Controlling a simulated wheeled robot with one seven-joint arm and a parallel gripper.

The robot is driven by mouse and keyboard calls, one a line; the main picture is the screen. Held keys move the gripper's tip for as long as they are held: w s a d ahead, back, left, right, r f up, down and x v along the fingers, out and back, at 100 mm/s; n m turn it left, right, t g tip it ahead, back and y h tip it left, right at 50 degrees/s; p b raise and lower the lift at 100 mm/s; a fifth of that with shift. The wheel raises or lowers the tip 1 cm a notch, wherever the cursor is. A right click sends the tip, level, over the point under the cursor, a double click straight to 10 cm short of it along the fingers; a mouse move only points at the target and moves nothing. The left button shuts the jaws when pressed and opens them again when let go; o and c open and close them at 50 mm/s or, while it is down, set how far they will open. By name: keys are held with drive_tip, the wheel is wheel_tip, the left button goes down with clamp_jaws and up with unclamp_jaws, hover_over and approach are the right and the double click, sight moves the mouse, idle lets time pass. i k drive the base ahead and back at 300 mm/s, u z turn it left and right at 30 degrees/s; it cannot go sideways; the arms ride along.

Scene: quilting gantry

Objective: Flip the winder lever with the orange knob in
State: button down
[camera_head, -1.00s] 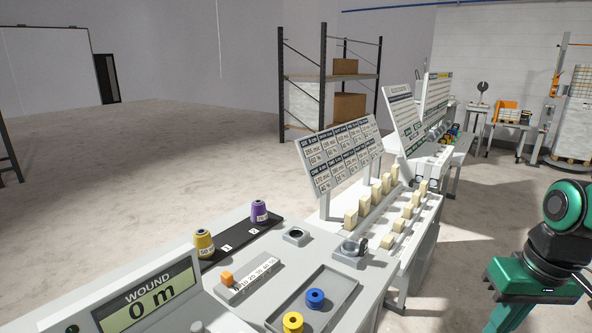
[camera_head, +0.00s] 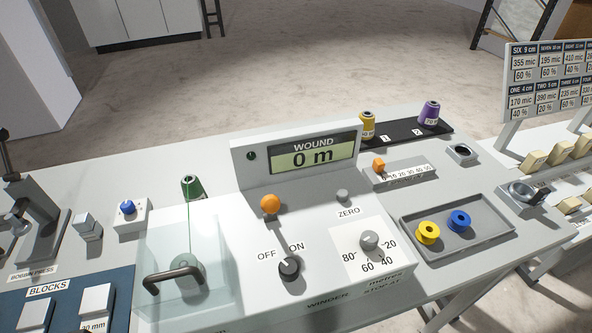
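The winder (camera_head: 310,215) stands in the middle of the bench in the head view, a light grey box. The WOUND display (camera_head: 313,157) reads 0 m. A clear cover (camera_head: 190,265) with a dark handle is at the winder's left. My gripper is out of view.
A tray (camera_head: 408,226) with a yellow and a blue bobbin lies right of the winder. Yellow and purple thread cones stand on a black strip (camera_head: 398,136) behind. A bobbin press (camera_head: 38,225) and blocks are at left. A slider with a small orange knob (camera_head: 379,165) is behind the tray.

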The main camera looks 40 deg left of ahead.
sight(270, 204)
drive_tip(key=z, duration=0.6)
drive_tip(key=k, duration=1.3)
drive_tip(key=u, duration=0.85)
drive_tip(key=i, duration=1)
